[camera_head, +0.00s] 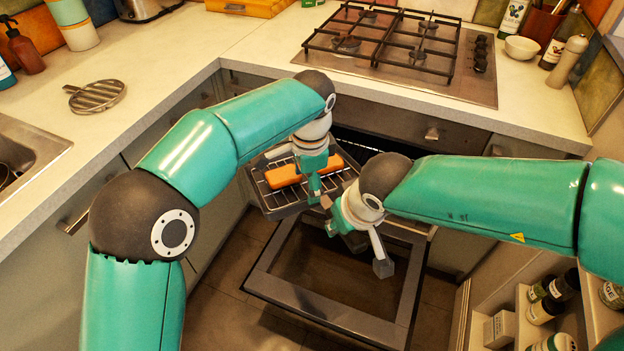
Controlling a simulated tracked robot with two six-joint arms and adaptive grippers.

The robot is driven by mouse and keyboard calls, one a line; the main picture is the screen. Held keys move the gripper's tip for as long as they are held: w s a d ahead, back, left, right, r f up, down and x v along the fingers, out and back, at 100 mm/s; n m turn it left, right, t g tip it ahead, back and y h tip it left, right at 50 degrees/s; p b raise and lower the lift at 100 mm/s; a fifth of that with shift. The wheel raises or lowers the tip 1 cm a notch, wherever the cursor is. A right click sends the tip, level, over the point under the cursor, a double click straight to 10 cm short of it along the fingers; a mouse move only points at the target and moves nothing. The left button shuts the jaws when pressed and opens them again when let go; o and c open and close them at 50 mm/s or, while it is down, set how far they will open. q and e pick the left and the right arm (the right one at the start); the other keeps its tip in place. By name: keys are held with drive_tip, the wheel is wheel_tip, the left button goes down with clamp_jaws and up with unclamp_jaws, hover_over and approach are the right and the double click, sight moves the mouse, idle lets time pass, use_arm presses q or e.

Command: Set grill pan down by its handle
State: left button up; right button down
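A dark rectangular pan with a wire rack, which looks like the grill pan (283,208), is at the oven front, above the lowered door. A rounded orange piece (285,177) shows over the rack; I cannot tell whether it is the handle or something lying there. My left gripper (297,172) is over the pan and partly covers the orange piece. Its fingers look spread, one to the left and one pointing down. My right gripper (354,238) is at the pan's right front corner, fingers apart, over the door. The handle is not clearly visible, and contact is unclear.
The lowered oven door (335,318) fills the space below. The gas hob (400,45) is behind. A ribbed, round metal piece (97,95) lies on the left worktop (160,75), with free room beside it. An open shelf with jars (545,308) stands at lower right.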

use_arm(q)
clamp_jaws()
idle(0.4)
drive_tip(key=c, duration=1.2)
unclamp_jaws()
drive_tip(key=o, duration=1.2)
drive_tip(key=shift+r, duration=0.1)
